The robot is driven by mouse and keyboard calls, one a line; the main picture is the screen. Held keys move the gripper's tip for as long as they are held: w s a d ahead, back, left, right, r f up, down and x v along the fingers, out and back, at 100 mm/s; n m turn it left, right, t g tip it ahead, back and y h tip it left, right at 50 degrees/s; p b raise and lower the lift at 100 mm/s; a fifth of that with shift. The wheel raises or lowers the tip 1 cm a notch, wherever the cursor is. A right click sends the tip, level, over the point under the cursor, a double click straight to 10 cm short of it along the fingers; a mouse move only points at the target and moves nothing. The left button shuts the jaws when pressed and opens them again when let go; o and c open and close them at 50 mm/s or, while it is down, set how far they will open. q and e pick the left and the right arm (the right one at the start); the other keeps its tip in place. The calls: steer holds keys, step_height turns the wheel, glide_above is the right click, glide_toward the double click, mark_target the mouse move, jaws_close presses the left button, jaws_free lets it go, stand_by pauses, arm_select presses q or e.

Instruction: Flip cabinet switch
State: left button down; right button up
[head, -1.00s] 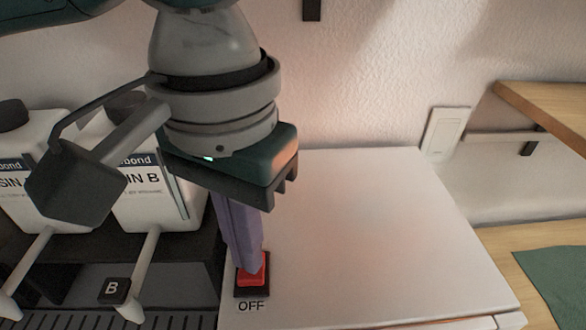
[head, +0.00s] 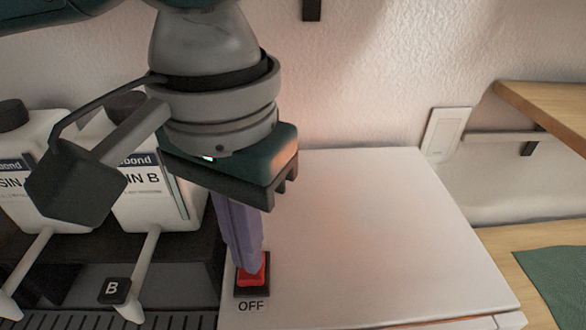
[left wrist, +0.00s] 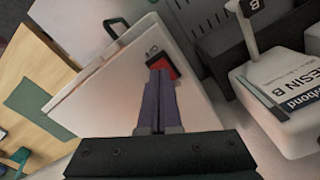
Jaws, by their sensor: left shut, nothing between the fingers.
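The red cabinet switch (head: 252,272) sits in a black frame on the front left of the white cabinet's top (head: 360,230). An "OFF" label (head: 251,306) is in front of it. My left gripper (head: 253,268) points down with its purple fingers shut and empty. The fingertips are at the switch and hide its back part; they look to be touching it. In the left wrist view the red switch (left wrist: 161,66) shows just beyond the closed fingertips (left wrist: 159,76). My right gripper is in neither view.
White resin bottles (head: 150,205) stand left of the cabinet on a dark dispenser with levers, one with a "B" tag (head: 113,290). A wall switch plate (head: 446,132) is behind right. A wooden surface with a green mat (head: 555,280) lies at right. The cabinet top is otherwise clear.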

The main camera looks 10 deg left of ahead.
arm_select(q)
steer(key=shift+f+b, duration=0.35)
steer(key=shift+f, duration=0.65)
stand_by(0.8)
step_height(320, 180, up, 7)
steer(key=p, duration=0.9)
steer(key=shift+r, duration=0.15)
